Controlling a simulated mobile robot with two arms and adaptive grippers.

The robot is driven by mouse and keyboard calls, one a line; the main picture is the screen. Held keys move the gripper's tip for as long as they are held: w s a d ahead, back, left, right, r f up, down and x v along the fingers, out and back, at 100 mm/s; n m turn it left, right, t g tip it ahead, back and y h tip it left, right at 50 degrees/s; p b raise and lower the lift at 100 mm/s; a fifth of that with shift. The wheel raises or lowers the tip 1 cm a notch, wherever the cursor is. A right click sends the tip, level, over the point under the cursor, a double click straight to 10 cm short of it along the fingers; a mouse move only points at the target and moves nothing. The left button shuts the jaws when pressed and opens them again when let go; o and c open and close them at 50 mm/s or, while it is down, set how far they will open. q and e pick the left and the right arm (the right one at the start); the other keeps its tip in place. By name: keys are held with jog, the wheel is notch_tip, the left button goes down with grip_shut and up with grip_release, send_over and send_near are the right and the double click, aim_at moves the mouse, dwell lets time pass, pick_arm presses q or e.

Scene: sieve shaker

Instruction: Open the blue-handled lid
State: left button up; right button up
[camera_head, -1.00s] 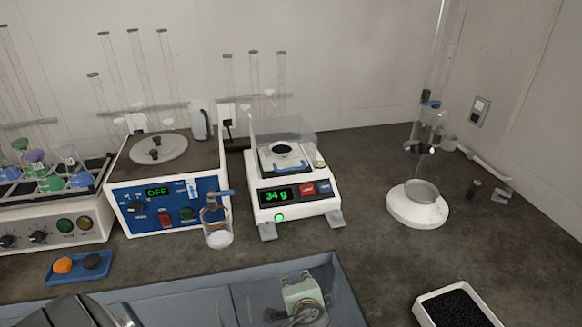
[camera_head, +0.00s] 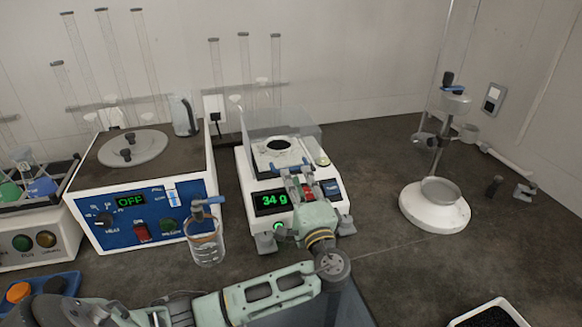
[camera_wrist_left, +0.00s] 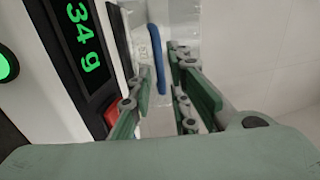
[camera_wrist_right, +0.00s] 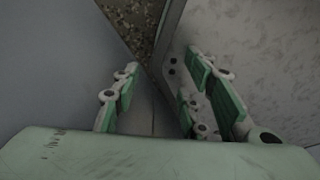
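The balance (camera_head: 310,214) stands on the bench with a clear lid (camera_head: 290,128) over its pan. The blue handle (camera_head: 291,167) is at the lid's front lower edge, and the lid looks closed. My left gripper (camera_head: 294,180) is just in front of the handle, above the display panel. In the left wrist view, the blue handle (camera_wrist_left: 157,60) shows between the spread fingers (camera_wrist_left: 157,88), which look open and apart from it. My right gripper (camera_wrist_right: 160,85) is open and empty in its wrist view, away from the balance.
A blue-fronted device (camera_head: 150,206) reading OFF stands left of the balance, with a glass beaker (camera_head: 206,243) in front. A stand with a white base (camera_head: 435,213) is at the right. A white tray (camera_head: 490,308) is at the lower right. Bench between balance and stand is clear.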

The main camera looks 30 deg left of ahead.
aim_at(292, 169)
pick_arm(q)
jog(key=x, duration=0.3)
jog(key=shift+w+a+r, duration=0.1)
jog(key=shift+w+a, duration=0.4)
jog(key=shift+a, duration=0.15)
jog(key=shift+c, duration=0.3)
grip_shut()
pick_arm(e)
jog(key=shift+r, duration=0.4)
jog(key=shift+s+d, duration=0.2)
jog(key=shift+d, duration=0.1)
